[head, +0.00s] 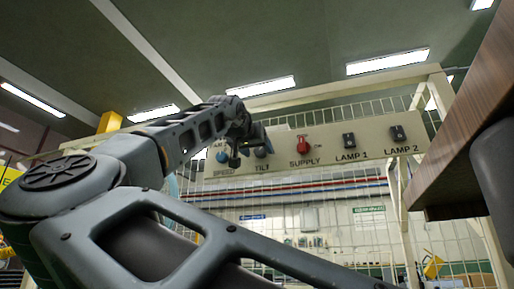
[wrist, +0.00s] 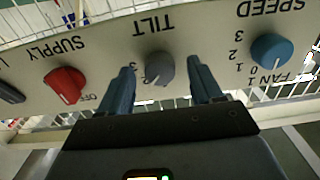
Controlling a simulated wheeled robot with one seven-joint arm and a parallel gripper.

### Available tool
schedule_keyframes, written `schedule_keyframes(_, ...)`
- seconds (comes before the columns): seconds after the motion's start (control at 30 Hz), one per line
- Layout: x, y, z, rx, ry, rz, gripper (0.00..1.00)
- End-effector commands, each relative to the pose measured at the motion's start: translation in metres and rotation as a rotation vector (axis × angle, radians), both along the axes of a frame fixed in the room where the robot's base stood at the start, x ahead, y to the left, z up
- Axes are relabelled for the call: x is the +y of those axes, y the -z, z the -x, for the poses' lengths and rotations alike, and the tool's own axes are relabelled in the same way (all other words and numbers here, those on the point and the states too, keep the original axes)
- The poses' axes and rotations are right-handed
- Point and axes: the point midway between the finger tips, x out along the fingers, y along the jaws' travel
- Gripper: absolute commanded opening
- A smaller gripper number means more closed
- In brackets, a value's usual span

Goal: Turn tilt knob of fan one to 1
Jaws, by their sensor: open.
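The grey tilt knob (wrist: 159,68) sits on the beige panel (wrist: 110,45) under the label TILT, which reads upside down in the wrist view. A pale mark on the knob points down and slightly left in that view; the small numbers beside it are too blurred to match it to one. My gripper (wrist: 161,72) is open, one finger to each side of the knob, with no clear contact. In the head view my gripper (head: 242,150) is in front of the panel's left part, just left of the dark tilt knob (head: 262,151).
The blue speed knob (wrist: 271,48) of fan 1 and the red supply knob (wrist: 65,85) flank the tilt knob. The lamp 1 switch (head: 348,140) and lamp 2 switch (head: 397,133) are farther right. A brown wooden surface (head: 470,130) juts in at the right.

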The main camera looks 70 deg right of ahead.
Motion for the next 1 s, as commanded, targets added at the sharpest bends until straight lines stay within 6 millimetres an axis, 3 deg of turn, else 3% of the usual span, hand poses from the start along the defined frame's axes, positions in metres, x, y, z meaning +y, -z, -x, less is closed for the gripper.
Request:
schedule_keyframes(0.37, -0.0062, 0.0002, -0.0005, 0.0, 0.0, 0.001, 0.64)
schedule_keyframes(0.9, -0.006, 0.0003, -0.0006, 0.0, 0.0, 0.001, 0.12)
schedule_keyframes(1.0, -0.006, 0.0003, -0.0007, 0.001, 0.0, 0.001, 0.09)
